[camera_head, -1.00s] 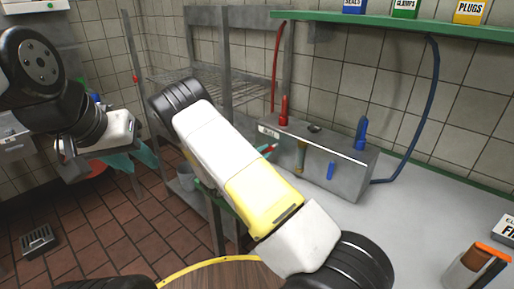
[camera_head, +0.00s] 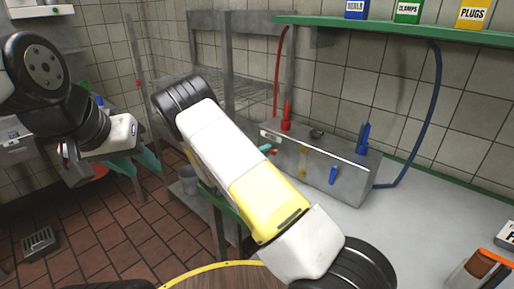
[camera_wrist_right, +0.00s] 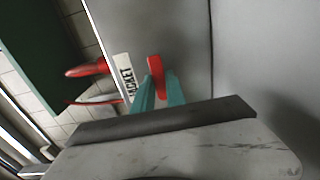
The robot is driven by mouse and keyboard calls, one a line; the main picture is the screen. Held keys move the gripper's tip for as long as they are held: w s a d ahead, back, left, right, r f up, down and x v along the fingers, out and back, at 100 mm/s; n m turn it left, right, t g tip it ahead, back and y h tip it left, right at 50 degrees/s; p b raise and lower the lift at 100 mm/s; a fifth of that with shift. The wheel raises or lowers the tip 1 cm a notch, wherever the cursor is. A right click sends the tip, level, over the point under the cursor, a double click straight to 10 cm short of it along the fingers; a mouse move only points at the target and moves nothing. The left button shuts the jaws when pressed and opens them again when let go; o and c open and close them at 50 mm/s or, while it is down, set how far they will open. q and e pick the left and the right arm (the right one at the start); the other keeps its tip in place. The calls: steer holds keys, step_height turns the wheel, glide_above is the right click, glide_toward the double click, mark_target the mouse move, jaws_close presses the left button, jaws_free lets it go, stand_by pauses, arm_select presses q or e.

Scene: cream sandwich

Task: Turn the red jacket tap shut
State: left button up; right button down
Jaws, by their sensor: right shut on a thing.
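The red jacket tap (camera_wrist_right: 155,68) is a small red handle on the grey metal box (camera_head: 345,180), beside a white label reading JACKET (camera_wrist_right: 124,76). My right gripper (camera_wrist_right: 158,88) is at the tap, its teal fingers on either side of the red handle and shut on it. In the head view only a bit of teal fingertip and red handle (camera_head: 272,152) shows past my right arm, so the handle's exact angle is hard to tell. My left gripper (camera_head: 138,161) hangs at the left, away from the box, its teal fingers apart and empty.
A yellow handle (camera_head: 302,162) and a blue handle (camera_head: 333,175) sit on the same box front. Red and blue fittings with hoses rise from its top. A green shelf (camera_head: 400,27) with boxes is above. Free bench lies right of the box.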

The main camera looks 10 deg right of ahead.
steer(key=shift+a, duration=0.1)
stand_by(0.4)
steer(key=c, duration=1.4)
jaws_free()
steer(key=shift+o, duration=0.2)
